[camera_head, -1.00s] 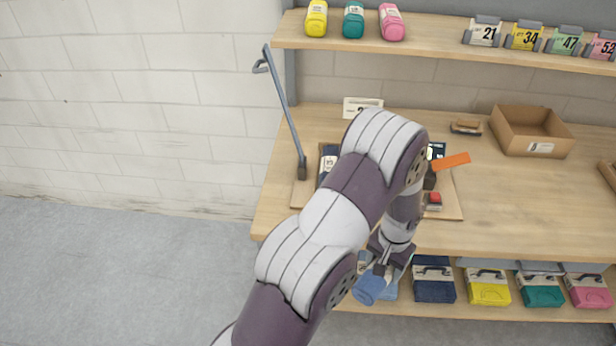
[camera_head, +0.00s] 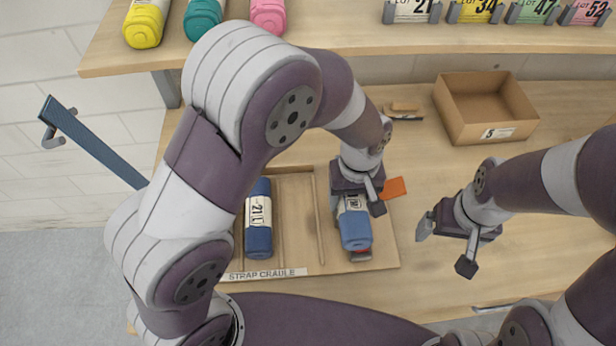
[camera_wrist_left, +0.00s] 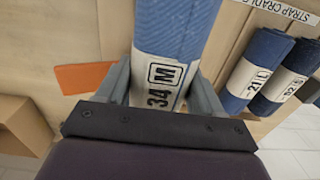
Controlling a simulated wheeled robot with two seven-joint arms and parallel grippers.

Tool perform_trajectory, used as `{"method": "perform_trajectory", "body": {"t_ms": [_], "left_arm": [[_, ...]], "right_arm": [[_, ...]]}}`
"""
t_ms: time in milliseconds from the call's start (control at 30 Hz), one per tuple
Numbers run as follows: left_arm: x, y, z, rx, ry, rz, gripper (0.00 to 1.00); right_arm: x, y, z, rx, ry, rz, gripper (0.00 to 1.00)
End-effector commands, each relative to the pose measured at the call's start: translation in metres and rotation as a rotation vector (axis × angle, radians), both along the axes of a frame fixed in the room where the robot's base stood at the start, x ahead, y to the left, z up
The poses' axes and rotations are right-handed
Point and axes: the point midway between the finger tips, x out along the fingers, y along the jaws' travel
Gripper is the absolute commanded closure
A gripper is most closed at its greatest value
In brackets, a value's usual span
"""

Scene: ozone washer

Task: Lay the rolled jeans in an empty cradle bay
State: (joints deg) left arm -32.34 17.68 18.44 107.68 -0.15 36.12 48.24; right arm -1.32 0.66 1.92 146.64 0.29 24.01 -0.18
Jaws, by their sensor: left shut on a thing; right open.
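My left gripper (camera_head: 357,196) is shut on a light blue jeans roll (camera_head: 355,232), over the right part of the strap cradle (camera_head: 262,273). The left wrist view shows the roll (camera_wrist_left: 172,30) between the fingers, its label reading 34 M. Whether it touches the cradle I cannot tell. A dark blue roll (camera_head: 258,238) labelled 21 L lies in a cradle bay. Another dark roll (camera_wrist_left: 292,88) lies beside it in the left wrist view; my arm hides it in the head view. The bay (camera_head: 297,215) right of roll 21 looks empty. My right gripper (camera_head: 446,246) is open and empty.
An orange card (camera_head: 394,188) lies right of the held roll. An open cardboard box (camera_head: 484,108) and a brush-like item (camera_head: 403,110) are behind. An upper shelf (camera_head: 330,42) overhangs the back.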

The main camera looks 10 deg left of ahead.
Motion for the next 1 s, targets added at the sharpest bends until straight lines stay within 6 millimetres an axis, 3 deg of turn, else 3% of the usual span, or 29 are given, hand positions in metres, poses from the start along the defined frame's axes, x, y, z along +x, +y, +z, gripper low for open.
{"method": "perform_trajectory", "body": {"t_ms": [67,300,467,800,1000], "left_arm": [[-0.001,0.007,-0.002,0.001,0.003,0.007,0.85],[0.010,0.074,-0.040,0.003,0.008,0.013,0.85],[0.016,0.105,-0.061,0.001,0.004,0.009,0.85],[0.017,0.113,-0.106,0.000,0.002,0.004,0.85],[0.018,0.112,-0.109,0.000,0.000,0.004,0.85]], "right_arm": [[0.000,0.000,0.004,0.000,0.000,0.000,0.06],[0.000,0.000,0.025,0.000,0.000,0.000,0.06],[0.000,0.000,0.031,0.000,0.000,0.000,0.06],[0.000,0.000,0.044,0.000,0.000,0.000,0.06],[0.000,0.000,0.042,0.000,0.000,0.000,0.06]]}}
